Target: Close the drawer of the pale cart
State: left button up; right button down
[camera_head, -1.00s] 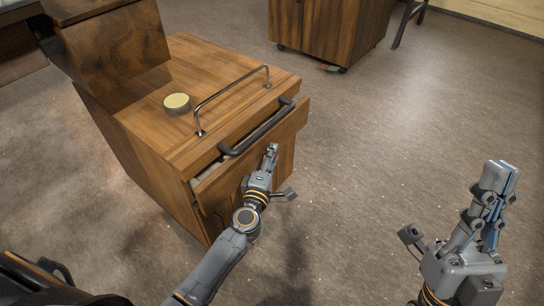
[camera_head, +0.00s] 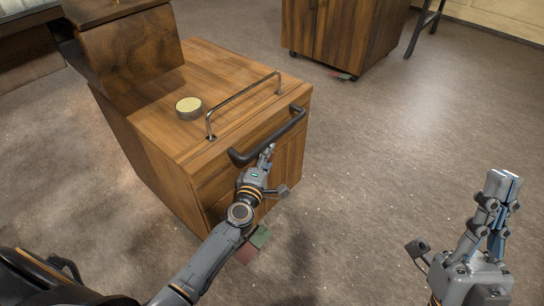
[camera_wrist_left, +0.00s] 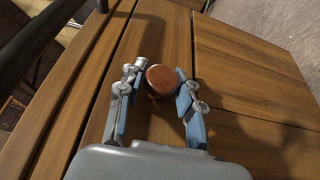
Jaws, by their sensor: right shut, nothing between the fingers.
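The wooden cart (camera_head: 240,75) stands left of centre in the head view, with a brown wood grain. Its drawer front (camera_head: 288,143) with a dark bar handle (camera_head: 268,138) looks about flush with the cart body; any small gap is hard to tell. My left gripper (camera_head: 268,155) is at the drawer front, just below the handle. In the left wrist view its fingers (camera_wrist_left: 158,85) are spread on either side of a round reddish-brown knob (camera_wrist_left: 160,79), with wood boards behind. My right gripper (camera_head: 500,185) is shut and empty, raised over the floor at the right, away from the cart.
A round pale-topped tin (camera_head: 188,108) and a metal rail (camera_head: 245,101) are on the cart top. A wooden box-like part (camera_head: 130,55) rises at its back left. Another wooden cabinet (camera_head: 345,35) stands behind. Red and green pieces (camera_head: 260,237) lie by the cart's foot. The floor at right is clear.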

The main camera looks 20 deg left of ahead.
pick_arm(q)
jog(key=shift+o, duration=0.9)
jog(key=shift+s+d, duration=0.1)
jog(key=shift+s, duration=0.05)
jog(key=s, duration=1.1)
jog(key=shift+s+d, duration=0.2)
jog(key=shift+s, duration=0.15)
